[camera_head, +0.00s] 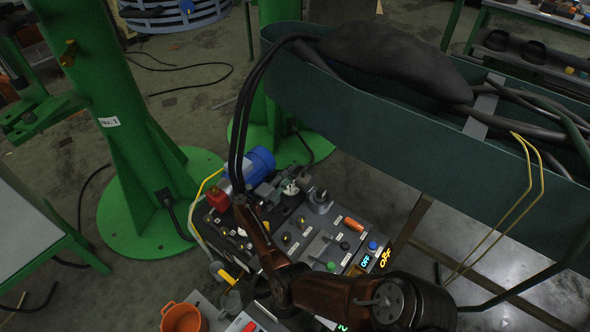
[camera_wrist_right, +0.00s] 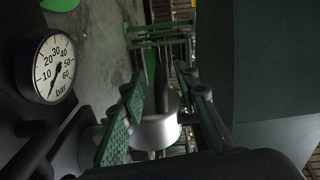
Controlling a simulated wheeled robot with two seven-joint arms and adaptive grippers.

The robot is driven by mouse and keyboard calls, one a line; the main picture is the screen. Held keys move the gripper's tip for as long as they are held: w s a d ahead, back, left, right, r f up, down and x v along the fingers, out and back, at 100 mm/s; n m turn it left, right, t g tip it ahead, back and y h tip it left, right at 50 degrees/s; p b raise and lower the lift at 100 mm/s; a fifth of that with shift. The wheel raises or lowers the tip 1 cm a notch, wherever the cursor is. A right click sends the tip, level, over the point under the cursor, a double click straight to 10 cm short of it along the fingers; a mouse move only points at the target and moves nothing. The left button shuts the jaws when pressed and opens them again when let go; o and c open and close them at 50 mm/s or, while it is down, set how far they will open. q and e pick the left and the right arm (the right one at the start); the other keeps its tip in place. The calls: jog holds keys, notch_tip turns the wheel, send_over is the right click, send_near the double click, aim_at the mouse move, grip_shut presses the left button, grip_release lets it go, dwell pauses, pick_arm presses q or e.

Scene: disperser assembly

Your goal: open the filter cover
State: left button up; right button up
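My right gripper (camera_head: 241,201) is at the end of the brown arm reaching over the equipment panel (camera_head: 330,220); its fingers are hard to make out in the head view. In the right wrist view, its two green-padded fingers (camera_wrist_right: 165,112) stand apart. A silver cylindrical part (camera_wrist_right: 154,133) with a dark upright piece shows between them, with a gap on the right side. It may be the filter cover, but I cannot tell for sure, nor whether a finger touches it. My left gripper is not in view.
A pressure gauge (camera_wrist_right: 54,68) is close on the left in the right wrist view. A blue motor (camera_head: 252,165), a green column (camera_head: 125,110) and a long dark-green trough (camera_head: 370,125) surround the panel. Black hoses (camera_head: 243,110) hang beside the arm. An orange container (camera_head: 184,319) is below.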

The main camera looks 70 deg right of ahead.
jog(key=v, duration=0.7)
jog(key=shift+w+a, duration=0.1)
jog(key=shift+a, duration=0.15)
